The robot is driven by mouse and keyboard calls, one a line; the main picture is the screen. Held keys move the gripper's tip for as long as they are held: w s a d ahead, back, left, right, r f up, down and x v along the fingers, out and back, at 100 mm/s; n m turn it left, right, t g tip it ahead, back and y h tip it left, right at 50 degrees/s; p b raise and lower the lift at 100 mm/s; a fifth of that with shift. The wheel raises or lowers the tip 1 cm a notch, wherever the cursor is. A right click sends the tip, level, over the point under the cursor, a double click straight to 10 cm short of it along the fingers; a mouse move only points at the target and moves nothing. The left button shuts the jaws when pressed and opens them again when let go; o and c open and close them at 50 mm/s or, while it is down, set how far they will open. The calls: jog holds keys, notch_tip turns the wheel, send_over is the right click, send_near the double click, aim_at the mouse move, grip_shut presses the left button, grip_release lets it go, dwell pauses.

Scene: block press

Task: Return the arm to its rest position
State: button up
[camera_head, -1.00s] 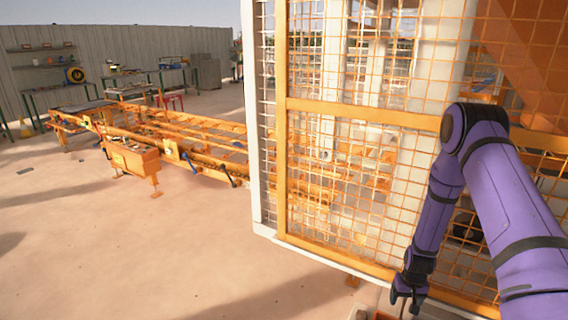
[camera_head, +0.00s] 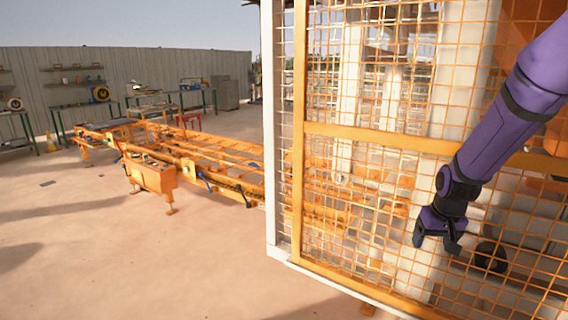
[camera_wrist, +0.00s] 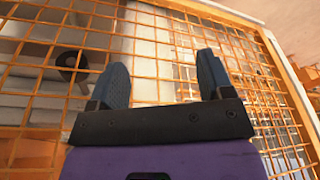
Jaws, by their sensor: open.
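My gripper (camera_head: 437,240) is at the end of my purple arm, on the right of the head view, in front of an orange mesh guard (camera_head: 370,215). In the wrist view my gripper (camera_wrist: 164,82) shows two dark fingers spread well apart, with nothing between them. The mesh guard (camera_wrist: 160,95) fills the space beyond the fingers. I cannot tell how wide the gap between the fingers and the mesh is.
An orange conveyor frame (camera_head: 190,160) runs out to the left of the guard. A grey wall (camera_head: 60,90) with shelves and workbenches stands behind. The floor (camera_head: 130,250) at the front left is clear. A dark round part (camera_head: 491,257) shows behind the mesh.

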jog(key=s+a+r+t, duration=0.1)
jog(key=s+a+r, duration=0.1)
jog(key=s+r, duration=0.5)
jog(key=s+a+r, duration=0.3)
jog(key=s+r, duration=0.2)
jog(key=r, duration=0.4)
jog(key=s+a+r+t, duration=0.1)
jog(key=s+r, duration=0.2)
jog(key=s, duration=0.5)
jog(key=s+a+r+n, duration=0.1)
jog(key=s+r, duration=0.2)
jog(key=s, duration=0.5)
jog(key=shift+r+t, duration=0.25)
jog(key=shift+t, duration=0.15)
jog(key=shift+c, duration=0.2)
